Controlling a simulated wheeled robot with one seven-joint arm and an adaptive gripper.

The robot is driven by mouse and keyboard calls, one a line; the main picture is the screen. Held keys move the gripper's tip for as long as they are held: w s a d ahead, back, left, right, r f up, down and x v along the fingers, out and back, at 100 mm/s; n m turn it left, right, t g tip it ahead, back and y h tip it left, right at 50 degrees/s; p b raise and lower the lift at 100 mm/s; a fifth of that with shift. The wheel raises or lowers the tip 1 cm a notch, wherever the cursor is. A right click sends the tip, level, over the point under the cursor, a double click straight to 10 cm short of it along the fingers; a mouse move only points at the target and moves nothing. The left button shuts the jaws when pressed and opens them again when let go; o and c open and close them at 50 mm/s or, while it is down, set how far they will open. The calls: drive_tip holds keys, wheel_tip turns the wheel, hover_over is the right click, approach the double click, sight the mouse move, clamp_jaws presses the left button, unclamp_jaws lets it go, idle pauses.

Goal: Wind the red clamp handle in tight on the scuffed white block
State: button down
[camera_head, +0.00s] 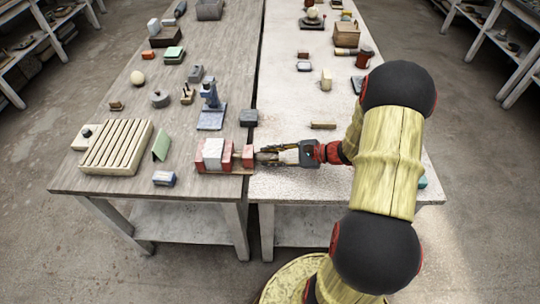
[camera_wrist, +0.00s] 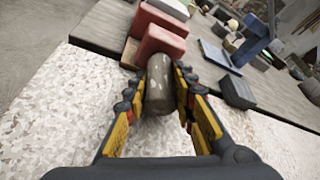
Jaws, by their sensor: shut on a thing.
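The clamp (camera_head: 226,158) lies at the near right corner of the left table, with red blocks at its ends. The white block (camera_head: 213,149) stands between its red jaws. It shows partly at the top of the wrist view (camera_wrist: 170,8), behind a red jaw (camera_wrist: 160,42). My gripper (camera_head: 268,153) reaches in from the right, level with the clamp. It is shut around the clamp handle, a worn grey-brown cylinder (camera_wrist: 159,84) that points towards the wrist camera. I cannot tell whether the near jaw presses on the white block.
A blue upright device (camera_head: 211,110) and a dark grey block (camera_head: 249,118) stand behind the clamp. A blue-grey block (camera_head: 164,178) and a slatted wooden rack (camera_head: 116,146) are to its left. The right table (camera_head: 290,187) is bare beneath my gripper.

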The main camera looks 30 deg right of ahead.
drive_tip(key=c, duration=1.5)
unclamp_jaws()
drive_tip(key=v, duration=1.2)
drive_tip(key=shift+s, duration=0.1)
drive_tip(key=s+a+r+n+g+h, duration=0.2)
drive_tip(key=a+r+n+g, duration=0.25)
drive_tip(key=a, duration=0.35)
drive_tip(key=s+a+r+n+g+h, duration=0.1)
drive_tip(key=s+a+r+n+g, duration=0.2)
drive_tip(key=a+n, duration=0.45)
drive_tip(key=s+a+r+n+t+h, duration=0.1)
drive_tip(key=s+a+r+n+h, duration=0.1)
drive_tip(key=r+n, duration=0.1)
drive_tip(key=s+a+r+n+t+h, duration=0.1)
drive_tip(key=s+a+r+n+h, duration=0.1)
drive_tip(key=r, duration=0.2)
drive_tip(key=s+a+r+n+t+h, duration=0.1)
drive_tip(key=s+a+r+n+h, duration=0.2)
drive_tip(key=r, duration=0.1)
drive_tip(key=shift+r+n, duration=0.2)
drive_tip(key=shift+n, duration=0.1)
